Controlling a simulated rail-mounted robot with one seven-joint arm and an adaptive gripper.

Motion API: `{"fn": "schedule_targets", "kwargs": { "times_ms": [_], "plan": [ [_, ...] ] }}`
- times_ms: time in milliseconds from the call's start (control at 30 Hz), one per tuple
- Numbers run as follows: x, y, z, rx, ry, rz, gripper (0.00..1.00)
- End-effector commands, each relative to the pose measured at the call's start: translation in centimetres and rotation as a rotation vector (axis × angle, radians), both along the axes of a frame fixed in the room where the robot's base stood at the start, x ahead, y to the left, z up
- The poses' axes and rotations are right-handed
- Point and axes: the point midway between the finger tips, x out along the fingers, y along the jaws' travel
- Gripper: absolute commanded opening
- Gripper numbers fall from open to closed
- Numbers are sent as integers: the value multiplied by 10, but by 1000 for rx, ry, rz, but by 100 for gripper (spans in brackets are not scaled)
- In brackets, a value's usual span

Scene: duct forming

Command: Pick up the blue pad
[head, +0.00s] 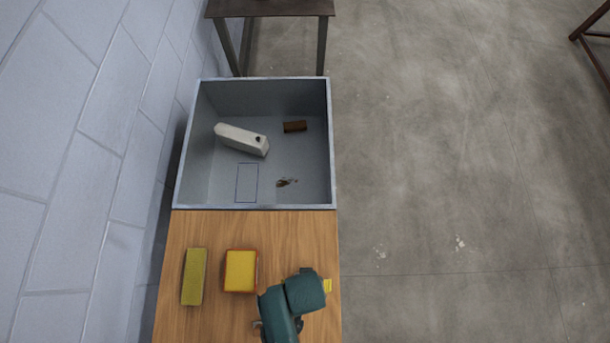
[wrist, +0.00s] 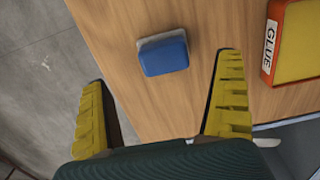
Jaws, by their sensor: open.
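The blue pad (wrist: 163,54) lies on the wooden table top in the wrist view, a rounded block with a grey layer along its far side. My gripper (wrist: 161,72) is open, with its two yellow ribbed fingers spread to either side in the picture. Nothing is held between them. The pad shows between and slightly beyond the fingertips, apart from both. In the head view my arm covers that part of the table, and the pad cannot be seen; only a bit of yellow finger shows at the right table edge.
On the wooden table (head: 215,325) lie a yellow-and-orange glue box (head: 240,271) and an olive-yellow block (head: 194,276). Beyond it is a grey open bin (head: 333,150) holding a white long piece (head: 240,139), a brown block (head: 295,127) and a small brown object (head: 286,182). A wall stands left.

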Motion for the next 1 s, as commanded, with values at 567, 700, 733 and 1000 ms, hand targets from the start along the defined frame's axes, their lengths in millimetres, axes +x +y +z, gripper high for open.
{"fn": "schedule_targets", "kwargs": {
  "times_ms": [567, 700, 733, 1000],
  "plan": [
    [7, 3, -63, 0, -2, 0, 98],
    [6, 3, -63, 0, -2, 0, 92],
    [6, 3, -63, 0, -2, 0, 87],
    [6, 3, -63, 0, -2, 0, 35]
  ]
}}
